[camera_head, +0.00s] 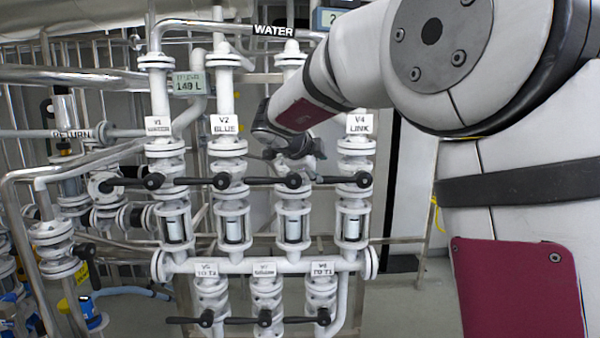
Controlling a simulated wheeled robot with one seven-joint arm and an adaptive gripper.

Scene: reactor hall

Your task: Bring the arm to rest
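My arm reaches in from the right across the upper part of the head view. My gripper (296,150) is at its end, dark and small, in front of the white valve manifold (265,266). It covers the label of the valve between V2 and V4. The upper row of black valve handles (208,181) lies below the gripper.
Labels V1 WATER (158,125), V2 BLUE (224,125) and V4 LINK (360,124) mark the upper valves. A lower row has black handles (242,320). A display (188,83) reads 140 L. Silver pipes (70,75) fill the left. Open floor (415,310) shows at lower right.

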